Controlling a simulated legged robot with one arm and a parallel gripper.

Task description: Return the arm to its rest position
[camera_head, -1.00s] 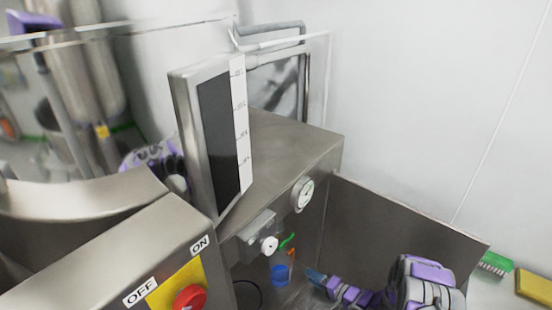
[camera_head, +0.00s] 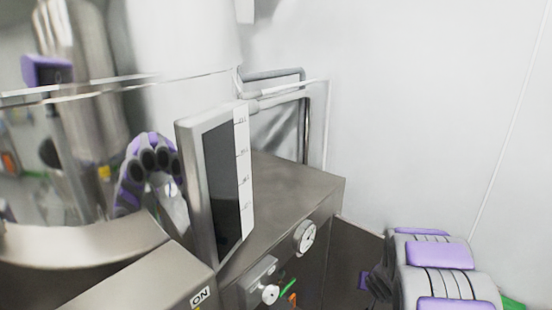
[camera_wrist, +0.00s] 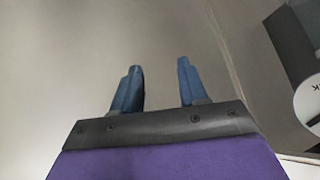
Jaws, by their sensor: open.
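My arm (camera_head: 430,265), grey and purple, shows at the lower right of the head view. Its gripper end is not clearly visible there. In the wrist view my gripper (camera_wrist: 158,85) has two blue fingers spread apart with nothing between them. A plain grey metal surface lies beyond the fingertips; I cannot tell the distance to it.
Part of the control box with an ON label (camera_head: 200,297) is at the bottom. A white wall (camera_head: 430,110) is behind. A round-faced item (camera_wrist: 309,98) is at the wrist view's right edge.

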